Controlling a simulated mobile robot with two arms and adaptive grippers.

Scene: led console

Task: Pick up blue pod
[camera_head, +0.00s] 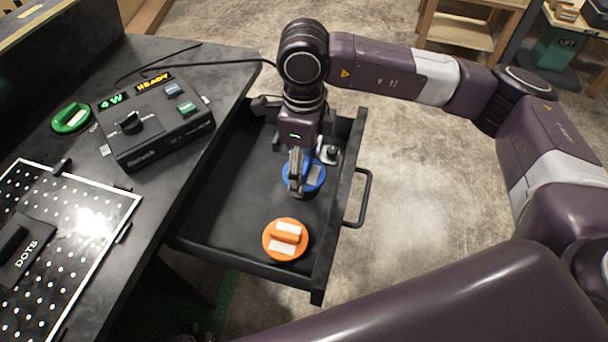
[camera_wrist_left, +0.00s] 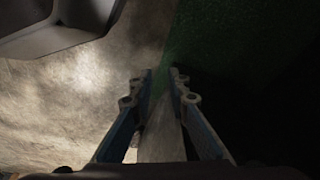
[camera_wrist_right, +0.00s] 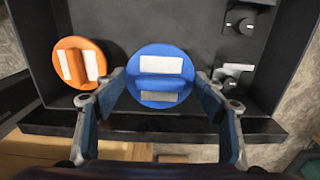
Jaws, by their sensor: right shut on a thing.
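The blue pod (camera_head: 316,181) is a round disc with pale patches, inside the open black drawer. It also shows in the right wrist view (camera_wrist_right: 160,64). My right gripper (camera_head: 296,184) comes down on it from above. In the right wrist view my right gripper (camera_wrist_right: 160,96) has its fingers on both sides of the pod and is shut on it. I cannot tell whether the pod touches the drawer floor. My left gripper (camera_wrist_left: 162,75) shows only in its own wrist view, empty, its fingertips a narrow gap apart over the floor.
An orange pod (camera_head: 285,239) lies in the drawer (camera_head: 215,235), nearer than the blue one. The drawer's handle (camera_head: 364,198) sticks out to the right. A console (camera_head: 158,130), a green pod (camera_head: 71,118) and a perforated panel (camera_head: 75,223) are on the desk at left.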

